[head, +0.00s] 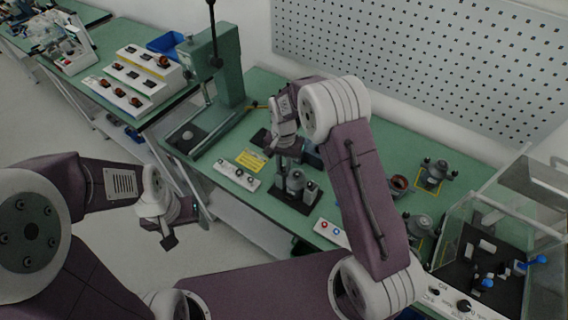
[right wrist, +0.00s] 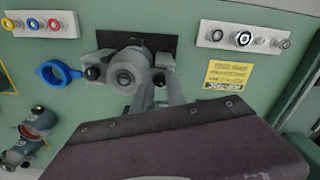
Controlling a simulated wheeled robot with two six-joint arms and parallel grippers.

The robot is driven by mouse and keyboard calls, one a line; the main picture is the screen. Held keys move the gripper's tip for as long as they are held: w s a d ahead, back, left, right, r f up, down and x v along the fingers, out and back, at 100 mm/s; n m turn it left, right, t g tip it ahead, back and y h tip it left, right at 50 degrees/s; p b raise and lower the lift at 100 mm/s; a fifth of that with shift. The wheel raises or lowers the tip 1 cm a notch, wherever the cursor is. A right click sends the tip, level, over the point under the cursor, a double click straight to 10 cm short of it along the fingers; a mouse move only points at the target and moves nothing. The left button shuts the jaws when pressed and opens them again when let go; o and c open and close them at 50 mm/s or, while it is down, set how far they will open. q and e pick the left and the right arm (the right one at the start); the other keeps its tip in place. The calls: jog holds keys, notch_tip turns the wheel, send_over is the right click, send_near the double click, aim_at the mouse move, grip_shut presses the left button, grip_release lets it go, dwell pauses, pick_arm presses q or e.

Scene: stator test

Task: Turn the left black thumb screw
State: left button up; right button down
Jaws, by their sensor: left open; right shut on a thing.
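The grey stator fixture (head: 296,182) stands on a black base plate (head: 283,200) on the green bench, below my right gripper. In the right wrist view its round grey part (right wrist: 124,72) has a black thumb screw on each side. One screw (right wrist: 93,73) is free; the other, the left one in the head view, (right wrist: 159,79) is at the fingers of my right gripper (right wrist: 160,88). My right gripper (head: 281,158) points down and is shut on that screw, mostly hiding it in the head view. My left gripper (head: 172,232) is open and empty, away from the bench over the floor.
A blue ring (right wrist: 57,73) lies near the fixture. A strip with round fittings (head: 237,176) and a yellow label (head: 251,160) are left of it. A green press (head: 214,65) stands behind left; a clear-walled box (head: 490,240) is at right.

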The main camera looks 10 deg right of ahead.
pick_arm(q)
jog(key=shift+r, duration=0.1)
pick_arm(e)
jog(key=shift+m, duration=0.4)
jog(key=c, duration=1.5)
grip_release()
pick_arm(q)
jog(key=shift+a, duration=0.1)
pick_arm(e)
jog(key=shift+o, duration=0.9)
jog(key=shift+a, duration=0.1)
